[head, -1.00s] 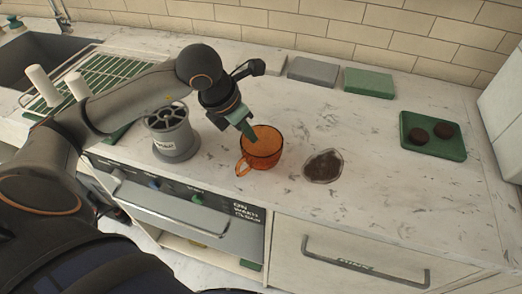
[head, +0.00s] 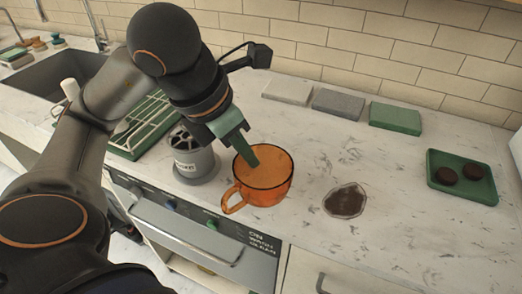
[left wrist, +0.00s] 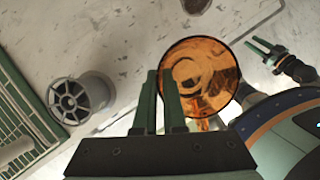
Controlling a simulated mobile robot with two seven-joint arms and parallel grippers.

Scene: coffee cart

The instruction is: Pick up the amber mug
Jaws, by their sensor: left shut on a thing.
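The amber mug (head: 268,183) is see-through orange, upright, with its handle toward the lower left. It is over the front part of the counter and looks slightly raised, though the gap beneath is hard to judge. My left gripper (head: 252,160) reaches down from the upper left and is shut on the mug's rim wall. In the left wrist view the green fingers (left wrist: 163,95) are at the left side of the mug (left wrist: 203,75), and I look down into it. My right gripper (left wrist: 263,50) shows small at the right of that view, its green fingers apart and empty.
A grey canister (head: 193,160) stands just left of the mug. A dark brown patch (head: 345,201) lies to its right. A green tray (head: 483,192) with two dark round pieces is at far right. Grey (head: 338,103) and green (head: 395,117) blocks lie along the back wall.

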